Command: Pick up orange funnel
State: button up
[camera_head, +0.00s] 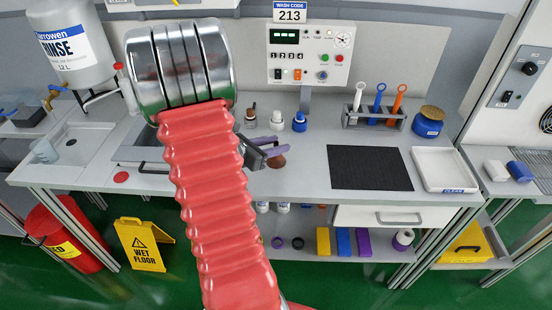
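An orange long-handled piece (397,101) with a ring-like top stands upright at the right end of a grey rack (373,122) at the back right of the bench. It matches the orange funnel in colour, but it is too small to confirm its shape. A blue one (377,99) and a white one (359,97) stand to its left. My gripper (268,147) is left of the rack, apart from it, partly hidden behind my red sleeved arm. Its two purple fingers look apart, with nothing seen between them.
A brown piece (277,162) lies close to my gripper. Small bottles (299,122) stand behind it. A black mat (370,168) lies in front of the rack. A white tray (444,169) and a blue jar (428,124) are on the right. A control panel (311,55) rises behind.

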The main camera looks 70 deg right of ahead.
jog(key=x, duration=0.4)
jog(key=shift+s+f, duration=0.1)
jog(key=shift+f, duration=0.05)
dwell(0.4)
grip_shut()
